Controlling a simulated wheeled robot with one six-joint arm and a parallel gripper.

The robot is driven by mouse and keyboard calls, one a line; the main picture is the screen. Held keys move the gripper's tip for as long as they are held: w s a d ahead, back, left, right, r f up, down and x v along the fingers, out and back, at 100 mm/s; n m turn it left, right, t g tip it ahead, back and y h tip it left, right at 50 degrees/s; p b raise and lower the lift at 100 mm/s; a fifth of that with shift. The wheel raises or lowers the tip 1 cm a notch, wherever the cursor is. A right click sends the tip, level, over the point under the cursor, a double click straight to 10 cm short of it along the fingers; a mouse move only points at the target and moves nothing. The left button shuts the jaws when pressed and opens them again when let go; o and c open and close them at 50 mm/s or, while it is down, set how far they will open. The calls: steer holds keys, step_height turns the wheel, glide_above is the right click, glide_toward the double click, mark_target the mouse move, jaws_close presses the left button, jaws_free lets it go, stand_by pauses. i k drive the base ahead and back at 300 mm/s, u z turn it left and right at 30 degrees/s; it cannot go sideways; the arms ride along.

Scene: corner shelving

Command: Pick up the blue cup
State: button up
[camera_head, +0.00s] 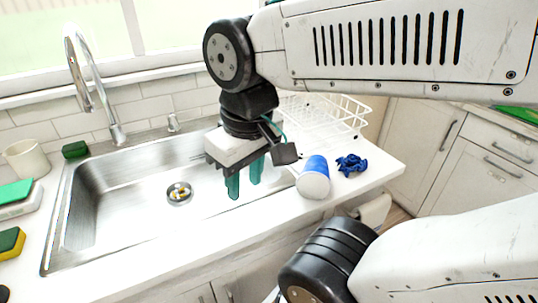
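The blue cup (317,165) lies tipped on its side on the white counter, right of the sink. Its upper part is blue and its near end is white, facing the camera. My gripper (245,187) points down above the right part of the sink, left of the cup and apart from it. Its two teal fingers are spread with a gap between them and nothing visible in it.
A steel sink (75,215) with a tall faucet (97,95) fills the left. A crumpled dark blue object (351,164) lies just right of the cup. A white wire rack (340,110) stands behind. A white mug (27,160) and sponges (10,242) sit at far left.

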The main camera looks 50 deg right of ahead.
mark_target(314, 183)
steer(key=u, duration=0.8)
steer(key=k, duration=1.7)
steer(key=z, duration=1.3)
steer(key=i, duration=0.5)
steer(key=z, duration=0.1)
